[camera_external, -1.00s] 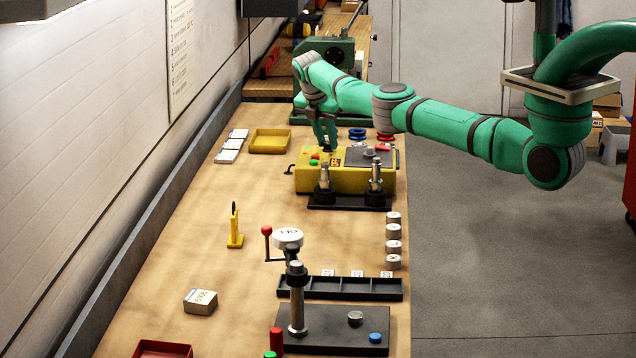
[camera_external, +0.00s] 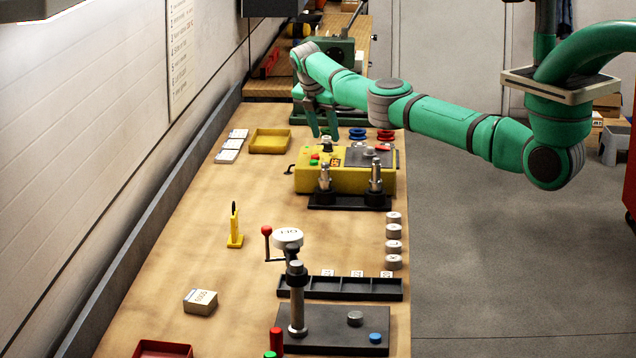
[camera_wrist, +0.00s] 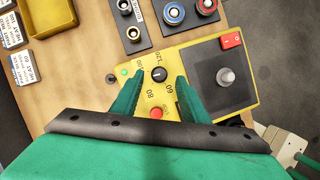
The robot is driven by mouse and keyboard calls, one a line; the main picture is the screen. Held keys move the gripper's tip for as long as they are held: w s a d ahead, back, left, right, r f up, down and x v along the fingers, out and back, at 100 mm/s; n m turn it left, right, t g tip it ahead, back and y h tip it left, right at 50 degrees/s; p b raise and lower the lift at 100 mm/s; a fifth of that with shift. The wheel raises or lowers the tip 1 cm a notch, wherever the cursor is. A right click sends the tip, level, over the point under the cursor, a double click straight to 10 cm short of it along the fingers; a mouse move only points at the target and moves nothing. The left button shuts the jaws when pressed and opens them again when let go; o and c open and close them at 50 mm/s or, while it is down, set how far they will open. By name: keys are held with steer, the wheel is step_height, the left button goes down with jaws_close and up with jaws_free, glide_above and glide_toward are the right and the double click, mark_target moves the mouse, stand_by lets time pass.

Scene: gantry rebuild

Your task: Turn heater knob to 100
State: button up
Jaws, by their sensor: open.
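The yellow heater box (camera_external: 345,180) stands on the bench under my gripper (camera_external: 323,132). In the wrist view, its dark round knob (camera_wrist: 158,74) has a small pale mark and sits among printed dial numbers, 120, 60 and 80 among them. The mark's exact reading is too small to tell. My gripper (camera_wrist: 160,78) is open, one green finger on each side of the knob in this view. In the external view the fingertips are just above the knob, which shows below them. Nothing is held.
The box carries a green light (camera_wrist: 124,72), a red button (camera_wrist: 155,113) and a grey plate with a metal post (camera_wrist: 225,77) and red switch (camera_wrist: 231,40). Black stands (camera_external: 349,201) are in front. A yellow tray (camera_external: 270,141) lies left, with clear bench between.

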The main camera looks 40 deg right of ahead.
steer(key=w+v, duration=0.1)
steer(key=v, duration=0.6)
steer(key=shift+s+r, duration=0.4)
steer(key=shift+s, duration=0.15)
steer(key=shift+f, duration=0.1)
steer(key=n+t+y, duration=0.3)
steer(key=n+y, duration=0.1)
steer(key=n, duration=0.9)
glide_toward(328, 143)
steer(key=x, duration=0.8)
steer(key=shift+f, duration=0.2)
steer(key=c, duration=1)
